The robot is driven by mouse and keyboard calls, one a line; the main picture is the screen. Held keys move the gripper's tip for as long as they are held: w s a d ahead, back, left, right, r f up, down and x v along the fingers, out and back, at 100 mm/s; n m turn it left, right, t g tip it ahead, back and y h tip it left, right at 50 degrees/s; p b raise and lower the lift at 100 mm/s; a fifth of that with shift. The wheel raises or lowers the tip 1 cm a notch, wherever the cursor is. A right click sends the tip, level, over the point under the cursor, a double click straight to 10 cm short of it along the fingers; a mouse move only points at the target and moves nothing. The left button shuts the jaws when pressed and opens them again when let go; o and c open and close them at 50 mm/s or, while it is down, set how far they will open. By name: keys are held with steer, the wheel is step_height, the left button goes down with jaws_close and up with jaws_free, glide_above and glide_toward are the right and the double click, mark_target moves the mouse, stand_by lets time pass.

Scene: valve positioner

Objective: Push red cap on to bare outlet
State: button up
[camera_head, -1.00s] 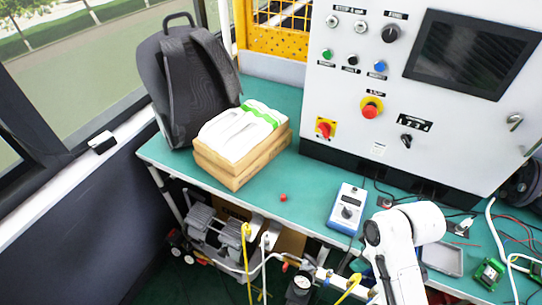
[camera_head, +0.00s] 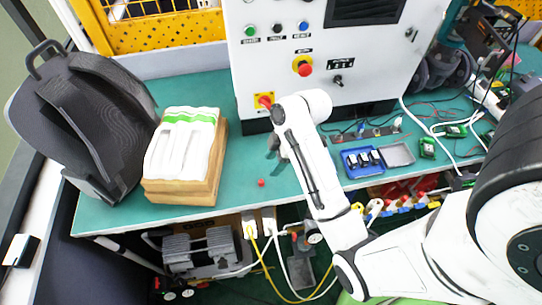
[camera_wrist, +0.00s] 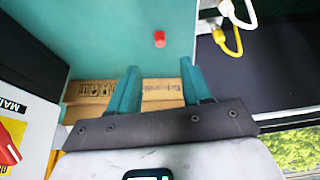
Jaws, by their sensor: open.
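The small red cap (camera_head: 261,182) lies on the green bench top near its front edge. It also shows in the wrist view (camera_wrist: 160,39), beyond the fingertips. My gripper (camera_head: 276,148) is above the bench, behind the cap in the head view and partly hidden by my arm. In the wrist view its two teal fingers (camera_wrist: 158,68) are wide apart with nothing between them. The cap is apart from both fingers. I cannot pick out the bare outlet; white fittings with yellow and white lines (camera_head: 259,223) show below the bench's front edge.
A cardboard box with white trays (camera_head: 184,190) and a black backpack (camera_head: 85,120) stand left of the cap. The control cabinet (camera_head: 290,80) stands behind. A blue tray (camera_head: 362,169) lies right of my arm. Bench around the cap is clear.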

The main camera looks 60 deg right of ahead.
mark_target(261, 181)
steer(key=x, duration=0.9)
steer(key=shift+a+f+p, duration=0.1)
steer(key=shift+f+p, duration=0.05)
steer(key=shift+p, duration=0.15)
steer(key=shift+c, duration=0.2)
jaws_close()
stand_by(0.4)
